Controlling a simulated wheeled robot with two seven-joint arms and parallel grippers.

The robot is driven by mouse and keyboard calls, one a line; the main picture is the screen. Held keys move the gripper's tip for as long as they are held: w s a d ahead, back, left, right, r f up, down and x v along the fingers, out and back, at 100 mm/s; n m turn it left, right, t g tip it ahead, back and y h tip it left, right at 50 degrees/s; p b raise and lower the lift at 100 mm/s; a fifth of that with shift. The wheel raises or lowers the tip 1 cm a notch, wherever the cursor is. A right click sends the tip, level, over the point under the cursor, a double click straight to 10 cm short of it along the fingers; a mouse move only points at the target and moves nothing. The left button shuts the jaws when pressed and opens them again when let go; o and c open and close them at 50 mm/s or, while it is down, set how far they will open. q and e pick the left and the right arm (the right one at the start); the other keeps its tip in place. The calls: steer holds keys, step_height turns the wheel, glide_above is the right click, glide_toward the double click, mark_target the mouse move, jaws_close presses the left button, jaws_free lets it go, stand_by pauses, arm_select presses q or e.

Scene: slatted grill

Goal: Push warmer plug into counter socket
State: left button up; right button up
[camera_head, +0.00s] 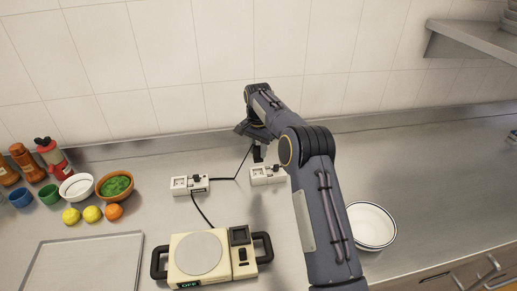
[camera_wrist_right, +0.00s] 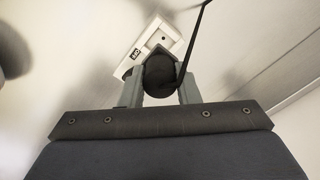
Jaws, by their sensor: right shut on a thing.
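My right gripper (camera_head: 257,153) is at the back of the counter, beneath my arm. In the right wrist view its two fingers (camera_wrist_right: 163,92) are shut on a dark round plug (camera_wrist_right: 158,75) with a black cord. A white socket box (camera_head: 266,175) sits just in front of the gripper in the head view. The cream warmer (camera_head: 184,266), with a round grey plate, stands at the front. My left gripper is not in view.
A second white socket box (camera_head: 179,187) sits to the left, with black cords by it. Bowls, fruit and bottles (camera_head: 49,154) stand at the left. A metal tray (camera_head: 52,258) lies front left. A white bowl (camera_head: 372,226) is right of my arm.

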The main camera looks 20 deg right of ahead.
mark_target(258, 160)
steer(key=shift+f+b, duration=0.5)
steer(key=shift+f, duration=0.7)
steer(key=shift+f+b, duration=1.35)
steer(key=shift+f, duration=0.3)
steer(key=shift+p, duration=0.8)
steer(key=shift+f, duration=0.35)
steer(key=o, duration=1)
step_height(258, 160, up, 7)
steer(key=shift+f+b, duration=0.2)
steer(key=shift+b, duration=0.5)
steer(key=shift+r, duration=0.6)
